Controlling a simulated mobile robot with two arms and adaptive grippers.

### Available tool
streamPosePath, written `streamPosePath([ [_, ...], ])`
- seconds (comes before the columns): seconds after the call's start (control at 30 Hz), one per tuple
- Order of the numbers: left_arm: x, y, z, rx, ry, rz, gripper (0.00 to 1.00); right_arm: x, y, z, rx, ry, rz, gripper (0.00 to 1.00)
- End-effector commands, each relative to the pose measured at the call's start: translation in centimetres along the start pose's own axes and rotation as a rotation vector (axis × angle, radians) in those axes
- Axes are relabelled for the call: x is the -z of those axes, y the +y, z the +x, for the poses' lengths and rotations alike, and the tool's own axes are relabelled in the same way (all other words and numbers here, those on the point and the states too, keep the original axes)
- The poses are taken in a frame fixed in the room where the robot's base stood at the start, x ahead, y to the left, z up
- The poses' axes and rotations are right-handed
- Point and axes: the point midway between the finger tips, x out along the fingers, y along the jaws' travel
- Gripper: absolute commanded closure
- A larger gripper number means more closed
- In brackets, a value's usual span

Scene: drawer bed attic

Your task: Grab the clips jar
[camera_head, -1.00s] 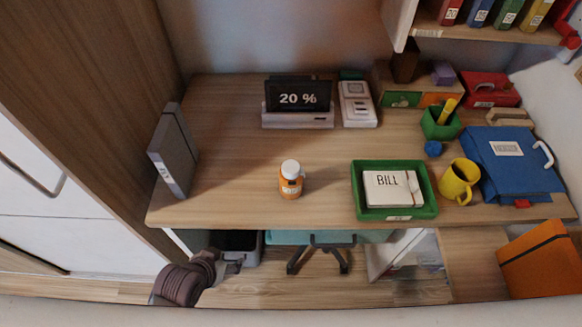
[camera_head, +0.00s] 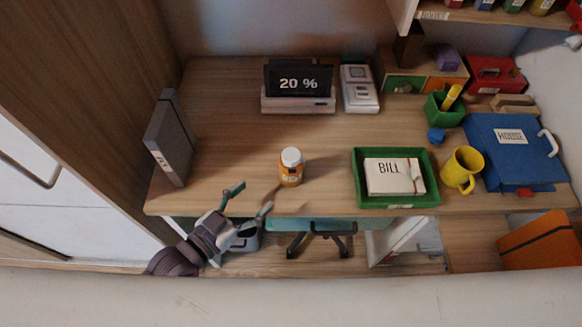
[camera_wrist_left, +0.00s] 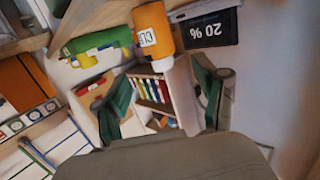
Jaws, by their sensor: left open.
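The clips jar (camera_head: 291,172) is an orange jar with a white lid and a pale label, standing upright on the desk near its front edge. It also shows in the left wrist view (camera_wrist_left: 152,25), at the top middle, with its label partly readable. My left gripper (camera_head: 251,199) is open and empty at the desk's front edge, to the left of the jar and nearer the front, apart from it. In the left wrist view its two fingers (camera_wrist_left: 163,88) are spread wide, with the jar above and between them. My right gripper is not in view.
A green tray (camera_head: 436,198) with a bill box and a yellow mug (camera_head: 460,171) stand to the right. A grey binder (camera_head: 170,140) stands at the left edge. A 20 % display (camera_head: 299,84) is behind the jar. The desk around the jar is clear.

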Motion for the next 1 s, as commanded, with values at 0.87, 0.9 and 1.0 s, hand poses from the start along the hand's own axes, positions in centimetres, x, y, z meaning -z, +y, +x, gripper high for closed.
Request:
streamPosePath([
  [0.87, 2.5, -0.3, 8.3, -0.005, 0.128, 0.000, 0.29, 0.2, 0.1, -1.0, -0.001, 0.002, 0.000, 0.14],
  [0.9, 2.6, -0.1, 8.7, -0.006, 0.129, -0.001, 0.29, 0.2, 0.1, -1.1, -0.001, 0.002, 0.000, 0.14],
  [1.0, 2.9, 0.3, 10.3, -0.005, 0.130, -0.002, 0.29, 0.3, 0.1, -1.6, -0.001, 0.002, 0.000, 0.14],
])
